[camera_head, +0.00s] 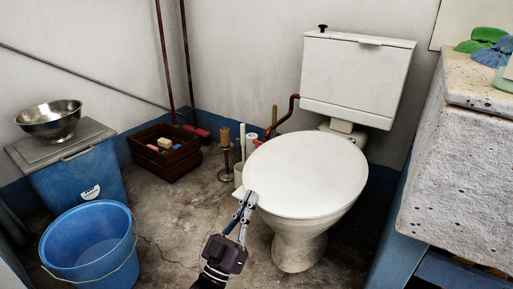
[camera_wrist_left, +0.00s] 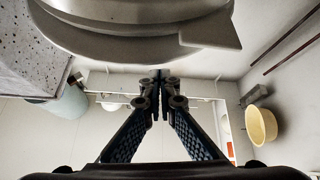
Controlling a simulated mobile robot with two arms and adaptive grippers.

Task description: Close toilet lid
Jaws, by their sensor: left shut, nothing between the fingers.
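The white toilet lid (camera_head: 308,172) lies down flat over the bowl of the toilet (camera_head: 300,243), covering its opening. My left gripper (camera_head: 248,197) is shut and empty, with its fingertips at the front-left edge of the lid. I cannot tell whether they touch it. In the left wrist view my left gripper (camera_wrist_left: 160,76) shows its two fingers together. The pale curved edge of the toilet (camera_wrist_left: 140,45) fills the top of that view, just beyond the fingertips. My right gripper is in neither view.
A stone washtrough (camera_head: 460,190) stands close on the right. A blue bucket (camera_head: 88,245), a blue bin (camera_head: 80,185) with a metal bowl (camera_head: 50,120) on top, and a wooden crate (camera_head: 168,162) stand left. Some concrete floor between bucket and toilet is bare.

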